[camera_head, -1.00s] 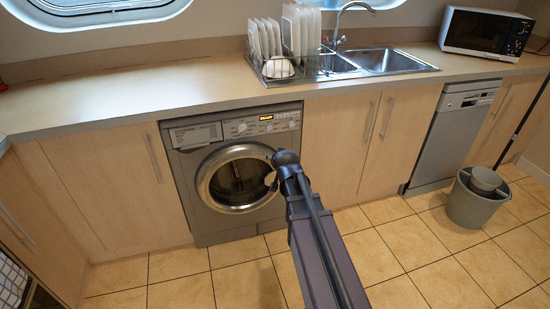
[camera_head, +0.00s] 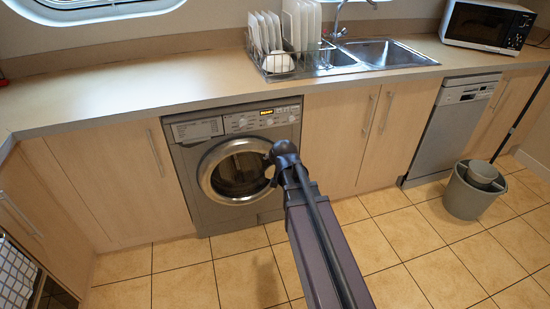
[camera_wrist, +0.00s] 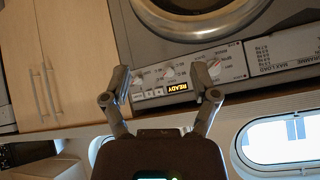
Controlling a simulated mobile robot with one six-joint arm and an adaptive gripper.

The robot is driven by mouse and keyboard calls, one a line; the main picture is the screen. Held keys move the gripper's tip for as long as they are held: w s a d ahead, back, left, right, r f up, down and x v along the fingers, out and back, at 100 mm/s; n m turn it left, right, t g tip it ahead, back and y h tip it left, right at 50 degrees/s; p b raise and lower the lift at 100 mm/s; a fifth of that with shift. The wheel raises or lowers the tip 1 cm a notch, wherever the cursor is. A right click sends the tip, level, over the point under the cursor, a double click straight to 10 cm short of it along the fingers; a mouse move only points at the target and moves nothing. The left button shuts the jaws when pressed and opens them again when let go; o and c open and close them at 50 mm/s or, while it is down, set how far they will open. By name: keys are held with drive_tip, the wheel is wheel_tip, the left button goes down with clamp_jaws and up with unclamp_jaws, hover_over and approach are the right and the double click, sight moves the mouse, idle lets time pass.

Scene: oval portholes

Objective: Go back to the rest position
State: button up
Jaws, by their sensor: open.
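My gripper shows in the wrist view (camera_wrist: 160,82), its two dark fingers spread apart with nothing between them. The washing machine's control panel, with a lit "READY" display, lies beyond the fingers in that view. In the head view my arm reaches up from the bottom edge, and its dark end overlaps the right side of the washing machine door. The fingers are hidden there. The silver washing machine (camera_head: 215,205) stands under the counter with its round door (camera_head: 238,172) looking closed; it also shows upside down in the wrist view (camera_wrist: 290,50).
The counter (camera_head: 120,92) runs along the wall, with a dish rack (camera_head: 290,62) of white plates, a sink (camera_head: 385,52) and a microwave (camera_head: 487,25). A grey bucket (camera_head: 470,195) stands on the floor at right. The tiled floor (camera_head: 420,270) in front is largely clear.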

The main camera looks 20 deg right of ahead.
drive_tip(key=shift+s, duration=0.1)
drive_tip(key=s+a+f+n+g, duration=0.1)
drive_tip(key=s+a+f+g, duration=0.15)
drive_tip(key=s, duration=0.45)
drive_tip(key=s+a+f+n+g+y, duration=0.1)
drive_tip(key=s+a+n+g, duration=0.1)
drive_tip(key=s+g, duration=0.3)
drive_tip(key=s+a+f+n+g, duration=0.1)
drive_tip(key=s+a+g, duration=0.1)
drive_tip(key=s, duration=0.6)
wheel_tip(320, 180, up, 18)
drive_tip(key=p, duration=1.9)
drive_tip(key=shift+w, duration=0.15)
